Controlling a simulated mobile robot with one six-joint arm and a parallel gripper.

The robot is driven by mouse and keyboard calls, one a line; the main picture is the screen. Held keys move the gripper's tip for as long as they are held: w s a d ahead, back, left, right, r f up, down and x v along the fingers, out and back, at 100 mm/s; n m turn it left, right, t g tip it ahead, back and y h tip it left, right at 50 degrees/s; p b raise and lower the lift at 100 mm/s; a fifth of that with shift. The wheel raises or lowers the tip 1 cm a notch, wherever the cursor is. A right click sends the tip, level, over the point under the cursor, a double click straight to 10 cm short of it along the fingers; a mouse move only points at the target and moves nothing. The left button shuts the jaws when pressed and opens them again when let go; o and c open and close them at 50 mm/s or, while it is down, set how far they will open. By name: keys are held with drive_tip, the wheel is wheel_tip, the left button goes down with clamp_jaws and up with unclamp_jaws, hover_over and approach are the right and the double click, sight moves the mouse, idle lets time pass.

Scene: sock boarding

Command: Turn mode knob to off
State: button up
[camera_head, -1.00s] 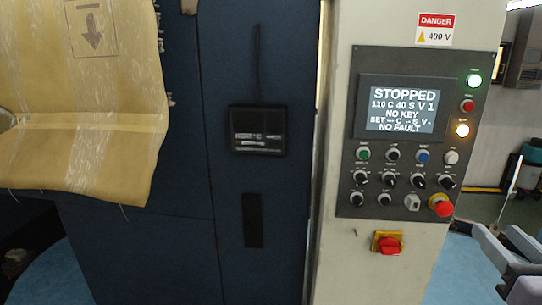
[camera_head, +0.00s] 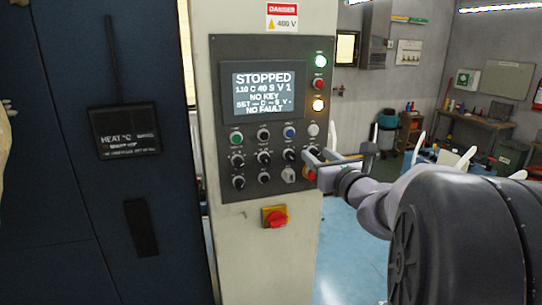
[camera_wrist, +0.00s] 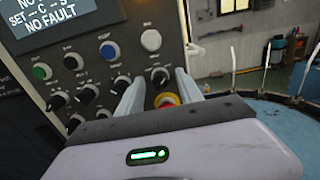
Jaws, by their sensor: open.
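The control panel (camera_head: 222,90) carries rows of buttons and black rotary knobs. Their labels are too small to read, so I cannot tell which is the mode knob. My gripper (camera_head: 309,162) is at the panel's lower right in the head view. In the wrist view, my gripper (camera_wrist: 158,88) is open and empty, its fingers pointing at the panel. The rightmost black knob (camera_wrist: 160,76) of the upper knob row appears between and just beyond the fingertips. Contact cannot be told. Another black knob (camera_wrist: 122,83) is left of the left finger.
The red emergency stop (camera_wrist: 168,99) sits between the fingers in the wrist view, just below that knob. A red-yellow switch (camera_head: 275,216) is below the panel. The screen (camera_head: 262,92) reads STOPPED, NO KEY, NO FAULT. Open floor (camera_head: 345,245) lies to the right.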

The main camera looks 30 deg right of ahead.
clamp_jaws()
drive_tip(key=shift+n+b, duration=0.3)
drive_tip(key=shift+b, duration=0.05)
drive_tip(key=n+b, duration=0.1)
drive_tip(key=b, duration=0.1)
drive_tip(key=n+b, duration=0.2)
drive_tip(key=shift+f+b, duration=0.3)
drive_tip(key=shift+b, duration=0.1)
drive_tip(key=n+b, duration=0.3)
drive_tip(key=b, duration=0.1)
drive_tip(key=shift+r+n+b, duration=0.2)
drive_tip(key=shift+n+b, duration=0.8)
drive_tip(key=shift+r+n, duration=0.1)
drive_tip(key=shift+n, duration=0.2)
